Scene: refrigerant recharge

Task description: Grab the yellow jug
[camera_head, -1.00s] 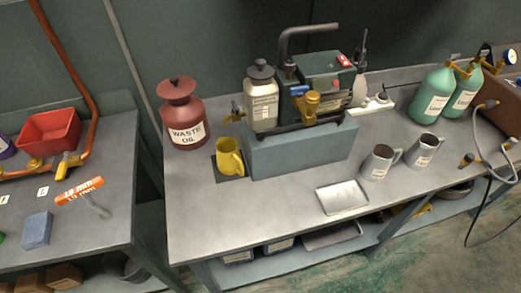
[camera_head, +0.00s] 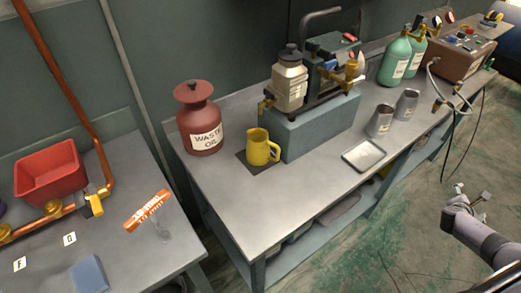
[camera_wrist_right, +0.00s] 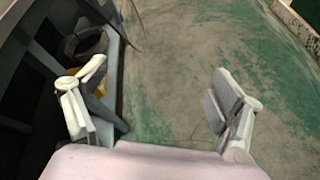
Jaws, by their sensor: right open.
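The yellow jug (camera_head: 261,148) stands upright on a dark square mat (camera_head: 247,166) on the grey workbench, just left of the blue-grey block. My right gripper (camera_head: 474,191) is at the right of the head view, over the floor in front of the bench and well away from the jug. In the right wrist view the right gripper (camera_wrist_right: 160,107) is open and empty, with its fingers wide apart above the green floor. The jug does not show in that view. My left gripper is not in view.
A red waste oil can (camera_head: 202,125) stands left of the jug. The blue-grey block (camera_head: 315,127) carries a pump and a metal bottle (camera_head: 290,80). A metal tray (camera_head: 364,154) and two grey mugs (camera_head: 380,121) stand to the right. The bench front (camera_head: 235,212) is clear.

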